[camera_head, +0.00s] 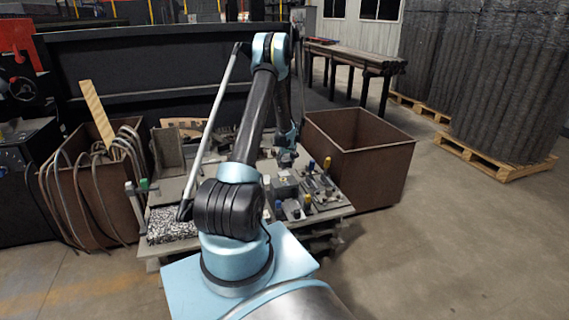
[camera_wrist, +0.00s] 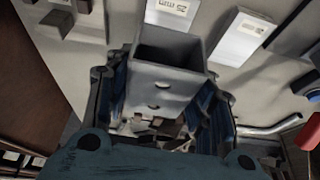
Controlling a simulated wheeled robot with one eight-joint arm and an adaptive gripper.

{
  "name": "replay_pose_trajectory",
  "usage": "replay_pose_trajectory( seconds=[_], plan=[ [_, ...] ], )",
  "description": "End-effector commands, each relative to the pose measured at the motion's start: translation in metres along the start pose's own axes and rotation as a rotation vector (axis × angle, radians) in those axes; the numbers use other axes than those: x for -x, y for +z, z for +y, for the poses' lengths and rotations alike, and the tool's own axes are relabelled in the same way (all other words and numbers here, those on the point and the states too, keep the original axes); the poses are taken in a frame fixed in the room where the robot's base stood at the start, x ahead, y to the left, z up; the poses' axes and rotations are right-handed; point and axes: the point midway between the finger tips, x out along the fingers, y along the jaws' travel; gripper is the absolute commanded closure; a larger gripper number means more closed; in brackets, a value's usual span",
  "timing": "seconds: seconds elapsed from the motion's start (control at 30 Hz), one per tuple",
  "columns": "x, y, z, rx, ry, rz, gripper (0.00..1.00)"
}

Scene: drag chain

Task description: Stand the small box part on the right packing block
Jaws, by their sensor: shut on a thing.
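The small box part (camera_wrist: 166,82) is a grey, open-topped box with two small slots in its near wall. In the wrist view my gripper (camera_wrist: 165,92) is shut on it, with a dark blue finger along each side. Two pale packing blocks with white labels lie beyond the box, one behind its rim (camera_wrist: 172,10) and one up and right (camera_wrist: 242,38). Their label print looks upside down, so I cannot tell which is the right block. The box overlaps the first in the picture; contact is unclear. In the head view my gripper (camera_head: 287,158) is over the work table; the box is unclear there.
The work table (camera_head: 330,208) carries several small tools and parts at its right side. A brown open bin (camera_head: 375,170) stands close on the right, another bin (camera_head: 100,200) with cables on the left. In the wrist view a red-handled thing (camera_wrist: 311,132) lies at the right edge.

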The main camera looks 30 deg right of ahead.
Motion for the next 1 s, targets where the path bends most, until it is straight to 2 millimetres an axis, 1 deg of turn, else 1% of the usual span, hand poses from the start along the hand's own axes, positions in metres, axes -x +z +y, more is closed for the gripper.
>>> replay_pose_trajectory(
  seconds=[0.2,0.37,0.8,1.0],
  plan=[
    [0.001,0.002,0.0,0.0,0.001,0.001,0.84],
    [-0.005,0.004,0.0,0.0,0.0,0.002,0.84],
    [-0.035,0.017,0.0,0.0,0.001,0.002,0.84],
    [-0.045,0.021,0.0,0.0,0.001,0.002,0.84]
  ],
)
